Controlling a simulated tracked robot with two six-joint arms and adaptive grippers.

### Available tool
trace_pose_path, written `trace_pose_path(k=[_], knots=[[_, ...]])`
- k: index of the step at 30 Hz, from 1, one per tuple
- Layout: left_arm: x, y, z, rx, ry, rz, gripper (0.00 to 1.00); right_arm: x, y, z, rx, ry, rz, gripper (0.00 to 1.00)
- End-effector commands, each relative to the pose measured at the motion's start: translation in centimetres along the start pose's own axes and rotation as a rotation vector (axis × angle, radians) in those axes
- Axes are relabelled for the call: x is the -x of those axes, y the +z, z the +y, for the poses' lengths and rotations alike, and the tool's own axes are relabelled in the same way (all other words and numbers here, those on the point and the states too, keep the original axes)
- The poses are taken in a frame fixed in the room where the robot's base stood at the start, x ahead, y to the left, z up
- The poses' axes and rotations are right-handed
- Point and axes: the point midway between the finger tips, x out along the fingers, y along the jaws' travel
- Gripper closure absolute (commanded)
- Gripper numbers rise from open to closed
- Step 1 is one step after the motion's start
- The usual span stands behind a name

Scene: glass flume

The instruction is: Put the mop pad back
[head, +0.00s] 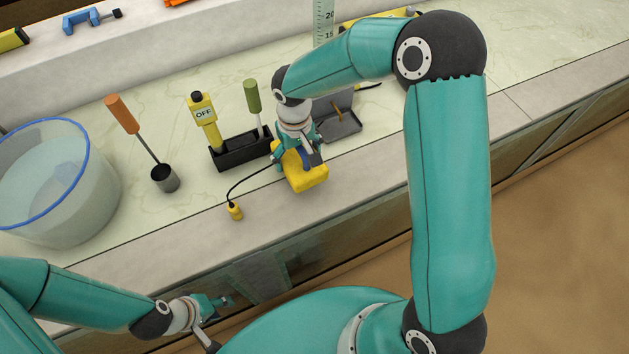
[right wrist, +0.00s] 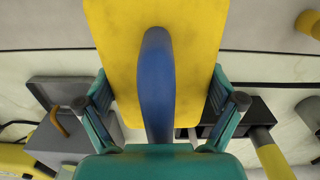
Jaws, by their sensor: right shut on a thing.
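I take the mop pad (head: 308,179) to be the yellow block with a blue handle near the counter's front edge. It also shows in the right wrist view (right wrist: 195,40), its blue handle (right wrist: 158,85) running down the middle. My right gripper (head: 297,156) is shut on it, one finger on each side. I cannot tell whether the pad touches the counter. A thin black cord runs from near it to a small yellow cylinder (head: 235,211) on the front ledge. My left gripper (head: 223,301) is low in front of the glass wall; its fingers are too small to read.
Behind the pad are a black holder (head: 240,152) with a yellow OFF-marked tool (head: 203,115) and a green-handled tool (head: 252,96), and a grey open tray (head: 345,126).

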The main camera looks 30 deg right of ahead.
Motion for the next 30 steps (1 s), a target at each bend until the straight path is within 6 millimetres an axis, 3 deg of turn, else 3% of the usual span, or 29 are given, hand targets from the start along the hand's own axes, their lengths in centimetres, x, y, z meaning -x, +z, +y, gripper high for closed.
trace_pose_path(k=[5,12,16,20,30], knots=[[-0.8,0.0,-0.3,0.0,0.0,0.0,0.6,3.9,-0.1,0.5,-0.016,0.012,0.014,0.55],[-2.0,0.0,-0.7,0.0,0.0,0.0,0.6,12.8,2.4,1.6,-0.046,0.009,0.012,0.55],[-2.3,0.0,-0.8,0.0,0.0,0.0,0.6,15.1,3.7,1.8,-0.052,0.001,0.005,0.55],[-2.4,0.0,-0.9,0.0,0.0,0.0,0.6,14.1,4.2,1.9,-0.053,0.0,-0.005,0.55],[-2.6,0.0,-0.9,0.0,0.0,0.001,0.6,5.3,4.2,1.9,-0.052,0.0,-0.008,0.55]])
